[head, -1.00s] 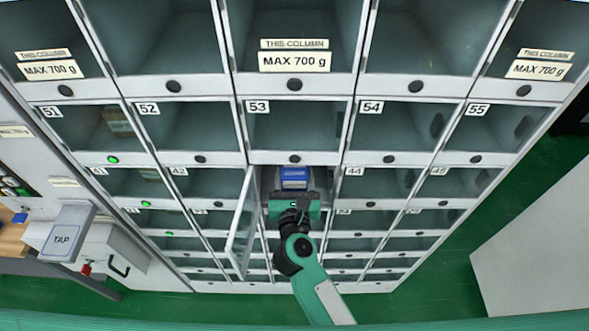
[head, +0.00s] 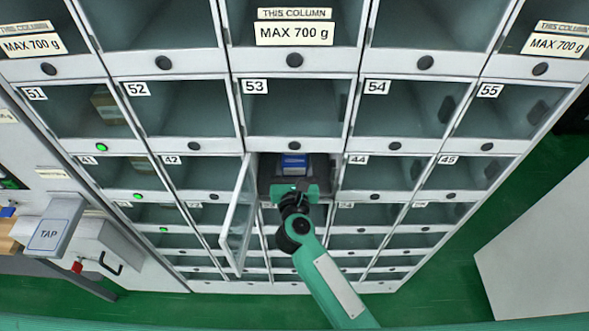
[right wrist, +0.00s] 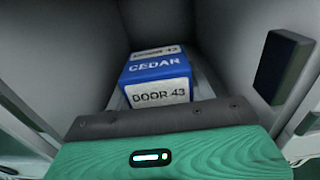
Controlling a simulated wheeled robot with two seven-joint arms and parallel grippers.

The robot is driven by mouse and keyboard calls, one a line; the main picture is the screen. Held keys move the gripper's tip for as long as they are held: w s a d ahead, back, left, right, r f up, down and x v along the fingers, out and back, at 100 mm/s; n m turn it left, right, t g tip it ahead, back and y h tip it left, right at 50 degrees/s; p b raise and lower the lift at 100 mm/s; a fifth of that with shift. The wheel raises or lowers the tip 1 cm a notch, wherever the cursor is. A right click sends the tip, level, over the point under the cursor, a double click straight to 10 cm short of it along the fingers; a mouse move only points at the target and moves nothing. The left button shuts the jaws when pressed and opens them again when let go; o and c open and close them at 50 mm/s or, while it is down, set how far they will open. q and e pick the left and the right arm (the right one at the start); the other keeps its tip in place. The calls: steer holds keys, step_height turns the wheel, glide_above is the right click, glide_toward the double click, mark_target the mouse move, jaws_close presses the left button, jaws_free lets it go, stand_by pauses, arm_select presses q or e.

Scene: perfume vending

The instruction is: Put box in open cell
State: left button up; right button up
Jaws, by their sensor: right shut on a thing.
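The box (head: 294,161) is blue and white. In the right wrist view it (right wrist: 157,74) reads "CEDAR" and "DOOR 43". The box is inside the open cell (head: 265,166), between cells 42 and 44 and below cell 53. The cell's walls surround the box in the right wrist view. Its clear door (head: 240,217) stands swung open to the left of my right arm. The box's underside is hidden. My left gripper is not in view.
Closed cells surround the open one, several with number labels. A brown box (head: 107,104) sits in cell 51. A pale block (head: 540,240) stands at the right, with green floor between.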

steer(key=shift+w+f, duration=0.2)
steer(key=shift+f, duration=0.2)
steer(key=o, duration=1)
steer(key=shift+o, duration=0.2)
steer(key=shift+r, duration=0.2)
steer(key=shift+s+f, duration=0.15)
steer(key=shift+s, duration=0.2)
steer(key=s+b, duration=0.4)
steer(key=s, duration=0.7)
steer(key=shift+s, duration=0.2)
